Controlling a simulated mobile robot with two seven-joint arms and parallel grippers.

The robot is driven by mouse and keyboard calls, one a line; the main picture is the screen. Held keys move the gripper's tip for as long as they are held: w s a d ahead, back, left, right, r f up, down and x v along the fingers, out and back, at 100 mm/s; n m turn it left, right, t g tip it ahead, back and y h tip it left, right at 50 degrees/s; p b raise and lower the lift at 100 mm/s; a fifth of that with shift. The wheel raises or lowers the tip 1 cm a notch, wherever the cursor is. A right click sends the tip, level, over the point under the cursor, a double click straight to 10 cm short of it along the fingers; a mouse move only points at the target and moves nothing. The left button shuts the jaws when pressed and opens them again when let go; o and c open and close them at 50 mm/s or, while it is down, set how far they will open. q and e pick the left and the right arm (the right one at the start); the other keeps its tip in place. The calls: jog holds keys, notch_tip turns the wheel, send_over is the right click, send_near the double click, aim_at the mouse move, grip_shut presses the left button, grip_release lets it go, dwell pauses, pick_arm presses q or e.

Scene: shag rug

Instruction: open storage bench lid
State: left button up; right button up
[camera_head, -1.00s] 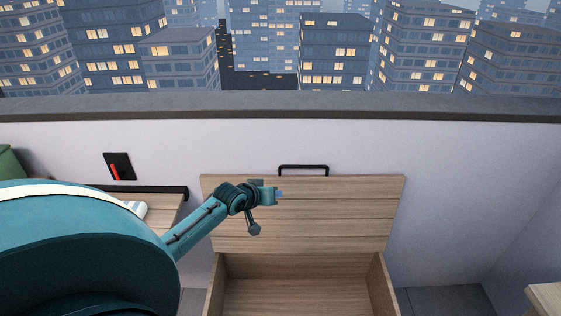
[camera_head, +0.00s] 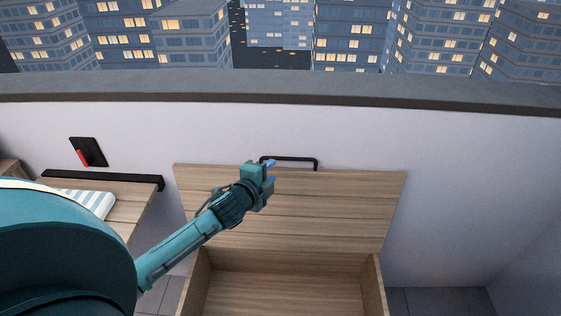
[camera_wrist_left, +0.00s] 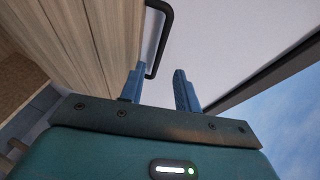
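The wooden storage bench lid (camera_head: 330,205) stands raised, close to upright, at the back of the bench box (camera_head: 285,290), whose inside shows open and looks empty. A black bar handle (camera_head: 300,160) sits on the lid's top edge. My left gripper (camera_head: 271,170) is in front of the lid's upper part, near the left end of the handle. In the left wrist view its two blue fingers (camera_wrist_left: 161,88) are spread apart, with the end of the black handle (camera_wrist_left: 151,72) close to one fingertip; I cannot tell if they touch. My right gripper is not in view.
A wooden surface with a striped cloth (camera_head: 92,203) stands to the left. A black wall plate with a red part (camera_head: 88,152) is above it. The pale wall (camera_head: 460,170) with its dark-edged ledge runs behind the lid. Bare floor lies to the right.

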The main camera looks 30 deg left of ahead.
pick_arm(q)
jog(key=x, duration=0.8)
jog(key=shift+b, duration=0.3)
jog(key=shift+c, duration=0.3)
grip_shut()
